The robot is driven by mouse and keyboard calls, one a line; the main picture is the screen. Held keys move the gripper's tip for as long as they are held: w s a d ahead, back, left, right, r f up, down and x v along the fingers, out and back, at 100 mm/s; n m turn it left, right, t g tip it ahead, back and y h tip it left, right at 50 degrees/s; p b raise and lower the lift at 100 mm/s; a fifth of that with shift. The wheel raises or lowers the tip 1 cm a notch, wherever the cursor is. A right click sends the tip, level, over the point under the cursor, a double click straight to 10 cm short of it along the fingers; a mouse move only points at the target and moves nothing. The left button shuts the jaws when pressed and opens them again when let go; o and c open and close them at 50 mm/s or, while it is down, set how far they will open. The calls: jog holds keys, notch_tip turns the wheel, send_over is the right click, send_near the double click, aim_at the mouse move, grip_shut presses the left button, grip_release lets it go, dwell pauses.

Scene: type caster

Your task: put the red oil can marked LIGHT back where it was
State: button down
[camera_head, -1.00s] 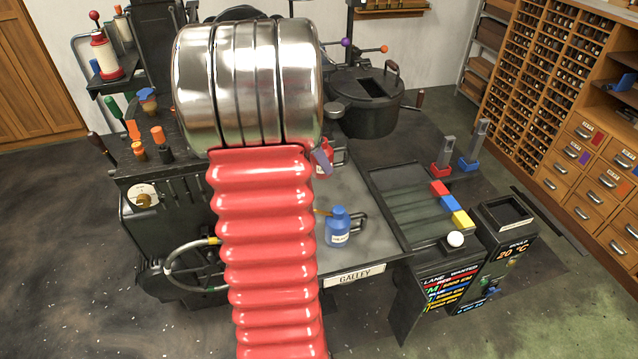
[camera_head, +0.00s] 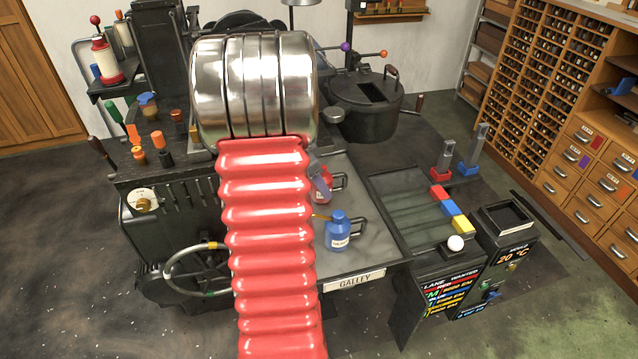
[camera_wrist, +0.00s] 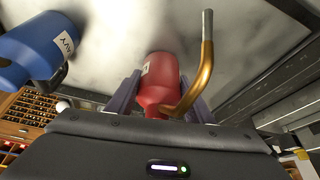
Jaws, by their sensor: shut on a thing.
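The red oil can (camera_head: 322,192) is at the galley plate (camera_head: 365,262), partly hidden behind my red bellows arm. Its handle points right. In the wrist view the red can (camera_wrist: 161,82) is between the two grey-purple fingers of my gripper (camera_wrist: 160,77), which is shut on it. Its brass spout rises toward the camera on the right. A white label shows on the can, but I cannot read it. My gripper also shows in the head view (camera_head: 319,178), mostly hidden by my arm. I cannot tell whether the can touches the plate.
A blue oil can (camera_head: 338,234) stands on the plate, close in front of the red one; it also shows in the wrist view (camera_wrist: 35,48). To the right is a grooved tray with red, blue and yellow blocks (camera_head: 449,207). A black pot (camera_head: 366,110) stands behind.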

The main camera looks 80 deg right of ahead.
jog(key=shift+f, duration=0.1)
jog(key=c, duration=0.9)
grip_release()
jog(key=v, duration=1.2)
